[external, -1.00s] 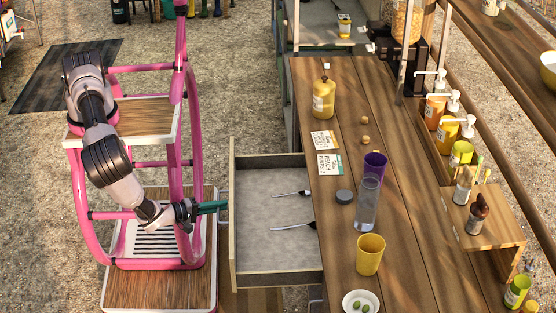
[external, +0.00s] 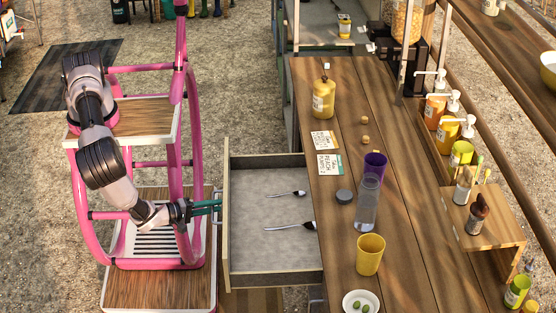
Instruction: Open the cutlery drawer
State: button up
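The cutlery drawer (external: 272,258) is pulled well out to the left from under the wooden counter. Its grey inside shows, with a spoon (external: 298,193) and a fork (external: 305,226) lying in it, the fork's right end reaching the counter edge. My gripper (external: 218,206) is at the drawer's front, its teal fingers pointing right. A gap shows between the fingers, so it looks open. The thin handle (external: 216,235) runs along the drawer front by the fingertips. Whether the fingers touch it is too small to tell.
The counter (external: 345,230) carries a yellow cup (external: 370,255), a purple cup (external: 375,162), a clear glass (external: 367,205), a yellow bottle (external: 323,98), cards and a small plate (external: 361,301) near the drawer side. Gravel ground lies clear beyond the drawer.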

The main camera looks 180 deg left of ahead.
jog(key=v, duration=1)
jog(key=shift+w+d, duration=0.2)
jog(key=shift+d, duration=0.15)
jog(key=w+d+r+n+t+h, duration=0.1)
jog(key=w+d+r+n+h, duration=0.2)
jog(key=r+n, duration=0.5)
jog(key=w+d+r+n+h, duration=0.1)
jog(key=w+d+r+n, duration=0.35)
jog(key=r, duration=0.75)
jog(key=w+d+r+n+t+h, duration=0.15)
jog(key=w+r+n, duration=0.35)
jog(key=r, duration=0.5)
jog(key=s+d+r+n+t+h, duration=0.3)
jog(key=d+r+n+t, duration=0.2)
jog(key=d+r, duration=0.3)
jog(key=s+d+r+n+t+h, duration=0.4)
jog(key=d+r+n+t, duration=0.2)
jog(key=r, duration=1.1)
jog(key=shift+s+d+r, duration=0.15)
jog(key=shift+s+d, duration=0.1)
jog(key=shift+d, duration=0.8)
